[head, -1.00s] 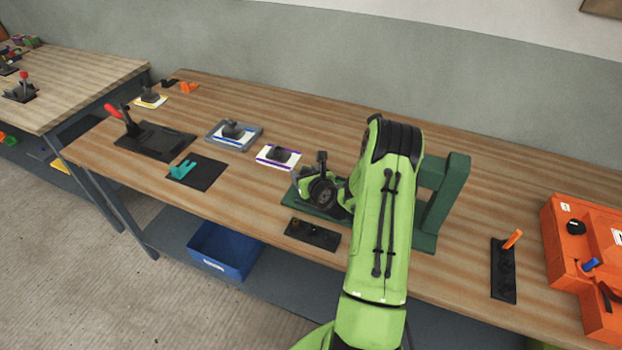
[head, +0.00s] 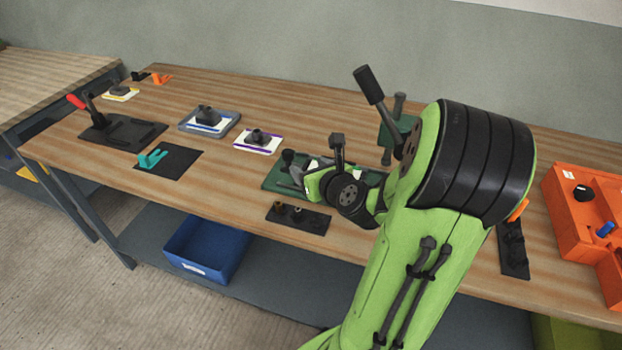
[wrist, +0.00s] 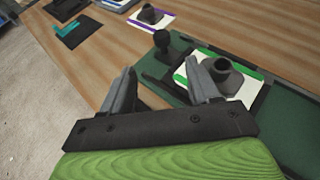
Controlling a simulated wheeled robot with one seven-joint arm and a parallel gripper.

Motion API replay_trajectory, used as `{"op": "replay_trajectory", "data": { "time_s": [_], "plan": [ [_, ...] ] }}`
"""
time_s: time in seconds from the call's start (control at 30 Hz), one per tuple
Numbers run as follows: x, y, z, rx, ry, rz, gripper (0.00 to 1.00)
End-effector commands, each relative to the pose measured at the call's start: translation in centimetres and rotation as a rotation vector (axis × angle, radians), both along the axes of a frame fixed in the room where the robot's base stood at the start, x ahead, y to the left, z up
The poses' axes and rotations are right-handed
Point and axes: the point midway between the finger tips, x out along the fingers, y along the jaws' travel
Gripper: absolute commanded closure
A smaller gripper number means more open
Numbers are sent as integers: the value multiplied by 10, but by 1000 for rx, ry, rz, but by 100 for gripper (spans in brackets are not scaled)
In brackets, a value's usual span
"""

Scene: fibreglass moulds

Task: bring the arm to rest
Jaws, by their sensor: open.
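My gripper (wrist: 160,90) is open in the wrist view, its two grey fingers apart with nothing held between them. It is above the front edge of a dark green base plate (wrist: 225,57). On that plate are a black knob (wrist: 161,40) and a white card with a green border (wrist: 238,90) carrying a dark grey mould part (wrist: 220,74). In the head view my green arm covers the right middle of the bench, and my gripper (head: 298,180) shows only partly near the green base (head: 275,175).
The bench (head: 290,110) also holds a black toggle-clamp plate (head: 125,133), a teal part on a black mat (head: 180,160), cards with mould parts, a small black holder (head: 300,219) and an orange case (head: 575,220). A blue bin (head: 207,248) sits on the lower shelf.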

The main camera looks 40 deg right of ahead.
Motion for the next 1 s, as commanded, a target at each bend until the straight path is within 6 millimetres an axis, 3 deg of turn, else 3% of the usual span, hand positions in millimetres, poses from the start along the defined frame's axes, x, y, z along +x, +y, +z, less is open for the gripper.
{"op": "replay_trajectory", "data": {
  "time_s": [0.6, 0.67, 0.8, 0.87, 1.0],
  "plan": [
    [2, 6, 3, -28, 21, 28, 39],
    [7, 21, 6, -112, 79, 109, 39],
    [13, 91, 20, -549, 326, 519, 39],
    [7, 120, 29, -781, 430, 728, 39],
    [-25, 177, 60, -1335, 600, 1210, 39]
  ]
}}
